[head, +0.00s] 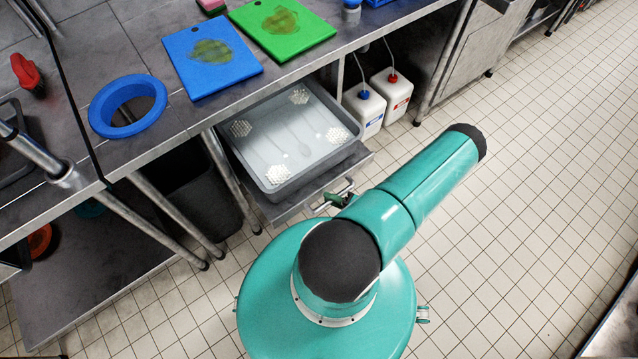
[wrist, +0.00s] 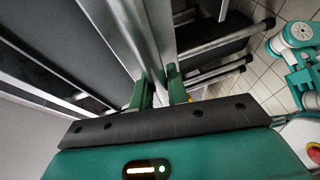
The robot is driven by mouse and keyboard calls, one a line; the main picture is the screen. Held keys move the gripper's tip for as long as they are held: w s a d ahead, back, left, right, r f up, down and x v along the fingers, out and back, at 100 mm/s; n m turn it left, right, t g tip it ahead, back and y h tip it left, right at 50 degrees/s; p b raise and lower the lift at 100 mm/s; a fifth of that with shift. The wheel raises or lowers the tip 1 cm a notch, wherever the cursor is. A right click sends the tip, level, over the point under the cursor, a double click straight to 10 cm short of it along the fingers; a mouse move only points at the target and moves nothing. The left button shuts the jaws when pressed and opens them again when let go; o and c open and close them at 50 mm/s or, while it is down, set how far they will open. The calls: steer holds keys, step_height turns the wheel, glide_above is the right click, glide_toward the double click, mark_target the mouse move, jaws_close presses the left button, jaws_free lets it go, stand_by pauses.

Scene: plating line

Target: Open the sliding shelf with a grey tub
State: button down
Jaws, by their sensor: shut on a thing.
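The sliding shelf (head: 290,208) sticks out from under the steel counter, with the grey tub (head: 247,168) on it. The tub is wide and shallow, with white perforated patches on its floor. A metal bar handle (head: 321,208) is at the shelf's front edge. My gripper (head: 338,200) is at this handle, partly hidden by my arm. In the wrist view, the green fingers of my gripper (wrist: 160,92) stand on either side of a metal bar (wrist: 152,45) and are shut on it.
On the counter are a blue cutting board (head: 190,75), a green one (head: 305,35) and a blue ring (head: 97,108). Two white jugs (head: 365,108) stand right of the shelf. A dark bin (head: 190,195) and table legs are to its left. Tiled floor (head: 540,170) is clear to the right.

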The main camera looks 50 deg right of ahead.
steer(key=s+a, duration=0.2)
steer(key=s, duration=0.6)
steer(key=shift+a, duration=0.25)
steer(key=shift+s, duration=0.1)
steer(key=c, duration=1.6)
jaws_free()
steer(key=shift+c, duration=0.2)
steer(key=v, duration=1.3)
steer(key=shift+s, duration=0.45)
